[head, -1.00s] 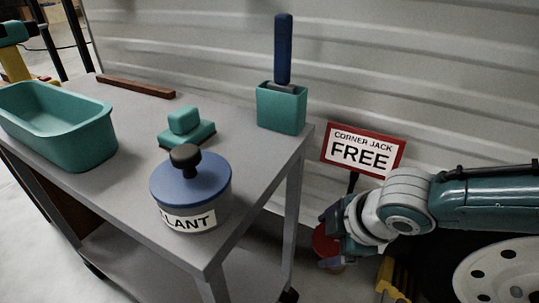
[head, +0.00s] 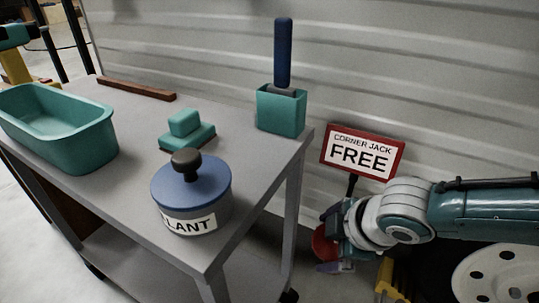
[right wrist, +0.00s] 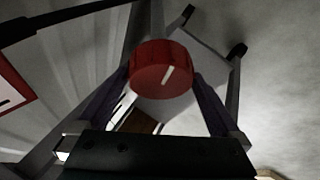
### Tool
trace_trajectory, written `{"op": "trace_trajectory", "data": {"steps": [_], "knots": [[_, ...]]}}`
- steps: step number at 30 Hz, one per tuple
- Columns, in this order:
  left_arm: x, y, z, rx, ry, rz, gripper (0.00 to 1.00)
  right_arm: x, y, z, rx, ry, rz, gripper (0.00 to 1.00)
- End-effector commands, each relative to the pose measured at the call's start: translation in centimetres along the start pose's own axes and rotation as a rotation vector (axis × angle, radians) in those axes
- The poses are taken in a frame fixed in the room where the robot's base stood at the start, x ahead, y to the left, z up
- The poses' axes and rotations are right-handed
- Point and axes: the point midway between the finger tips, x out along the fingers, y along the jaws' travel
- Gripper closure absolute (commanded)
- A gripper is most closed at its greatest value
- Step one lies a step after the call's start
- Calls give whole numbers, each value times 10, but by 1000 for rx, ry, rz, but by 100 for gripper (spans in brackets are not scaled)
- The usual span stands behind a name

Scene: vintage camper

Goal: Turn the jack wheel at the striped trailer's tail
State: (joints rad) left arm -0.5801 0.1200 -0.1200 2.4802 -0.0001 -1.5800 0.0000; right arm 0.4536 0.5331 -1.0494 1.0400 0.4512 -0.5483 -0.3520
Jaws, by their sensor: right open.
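The red jack wheel (head: 321,244) sits low beside the trailer wall, below the corner jack sign; my right gripper partly hides it in the head view. In the right wrist view the wheel (right wrist: 161,70) is a short red cylinder with a white mark on its face. My right gripper (right wrist: 161,82) is open, with one dark finger on each side of the wheel. I cannot tell whether either finger touches it. In the head view this gripper (head: 335,245) is at the wheel, its arm coming in from the right.
A grey cart (head: 120,203) stands close left of the wheel. It carries a teal tub (head: 75,150), a blue-lidded pot (head: 190,195) and a teal holder (head: 281,112). The red-framed "CORNER JACK FREE" sign (head: 361,153) stands just above my right gripper. A pale wheel (head: 500,280) is at lower right.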

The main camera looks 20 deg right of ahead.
Motion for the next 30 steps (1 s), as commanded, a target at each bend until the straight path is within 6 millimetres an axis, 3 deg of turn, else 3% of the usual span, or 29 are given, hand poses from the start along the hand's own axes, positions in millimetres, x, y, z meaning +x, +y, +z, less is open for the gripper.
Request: {"op": "trace_trajectory", "data": {"steps": [5,12,18,30], "knots": [[-15,-1,-5,0,0,0,0,-16,2,-2,0,1,-1,0],[-55,-2,-18,0,0,0,0,-65,3,-2,-1,0,-2,0],[-74,-3,-24,0,0,0,0,-94,1,-1,0,-1,-2,0],[-76,-3,-24,0,0,0,0,-99,0,0,1,-1,0,0]]}}
